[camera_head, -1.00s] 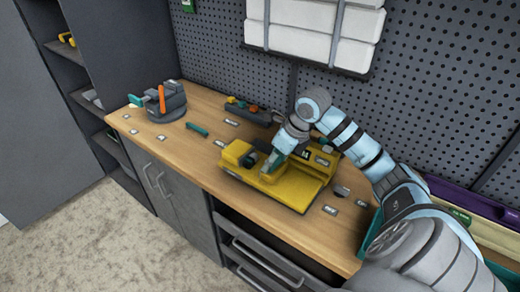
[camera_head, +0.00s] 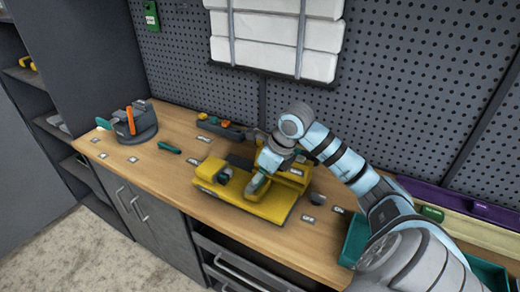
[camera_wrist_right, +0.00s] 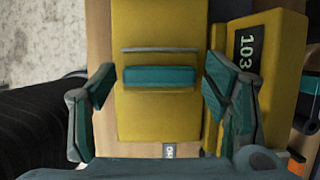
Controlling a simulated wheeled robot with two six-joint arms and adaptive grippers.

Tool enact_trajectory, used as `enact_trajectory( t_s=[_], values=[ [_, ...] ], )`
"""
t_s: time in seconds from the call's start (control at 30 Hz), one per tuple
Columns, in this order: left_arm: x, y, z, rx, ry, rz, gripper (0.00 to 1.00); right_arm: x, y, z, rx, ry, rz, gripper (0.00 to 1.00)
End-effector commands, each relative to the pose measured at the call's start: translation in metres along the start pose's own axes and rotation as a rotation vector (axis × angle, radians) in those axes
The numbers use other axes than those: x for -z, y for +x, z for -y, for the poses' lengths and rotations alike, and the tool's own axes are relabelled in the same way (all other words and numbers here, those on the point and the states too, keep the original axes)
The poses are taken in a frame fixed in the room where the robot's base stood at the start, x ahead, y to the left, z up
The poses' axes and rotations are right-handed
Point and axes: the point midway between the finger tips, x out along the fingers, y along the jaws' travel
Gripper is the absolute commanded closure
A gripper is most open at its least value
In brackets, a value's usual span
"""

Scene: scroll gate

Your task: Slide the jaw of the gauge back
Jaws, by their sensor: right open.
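The yellow gauge (camera_head: 272,207) sits on the wooden bench in the head view. A yellow part of it (camera_wrist_right: 160,30) carries a teal bar (camera_wrist_right: 160,76) in the right wrist view. My right gripper (camera_head: 257,184) is over the gauge. In the right wrist view its fingers (camera_wrist_right: 158,78) are open, one on each side of the teal bar, with gaps between. The gripper hides part of the gauge in the head view. My left gripper is not in view.
A grey holder (camera_head: 140,127) with an orange piece stands at the bench's left end. A teal tool (camera_head: 169,147) lies beside it. A dark tray (camera_head: 222,126) is behind the gauge. A teal bin (camera_head: 356,240) is at the right. The pegboard closes the back.

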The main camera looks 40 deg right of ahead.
Motion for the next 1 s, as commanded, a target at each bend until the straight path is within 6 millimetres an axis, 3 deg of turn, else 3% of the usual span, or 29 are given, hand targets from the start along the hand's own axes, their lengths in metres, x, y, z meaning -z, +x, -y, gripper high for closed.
enact_trajectory(
  t_s=[0.17,0.5,0.6,1.0],
  values=[
    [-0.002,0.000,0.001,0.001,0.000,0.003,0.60,0.000,-0.009,0.001,0.003,0.000,0.002,0.30],
    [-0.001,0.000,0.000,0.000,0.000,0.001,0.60,0.001,-0.095,0.002,0.007,0.001,0.002,0.30],
    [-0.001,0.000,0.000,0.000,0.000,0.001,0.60,0.002,-0.113,0.001,0.004,0.001,0.002,0.30],
    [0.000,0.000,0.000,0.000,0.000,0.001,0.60,0.002,-0.121,0.000,0.000,0.002,0.001,0.30]
  ],
)
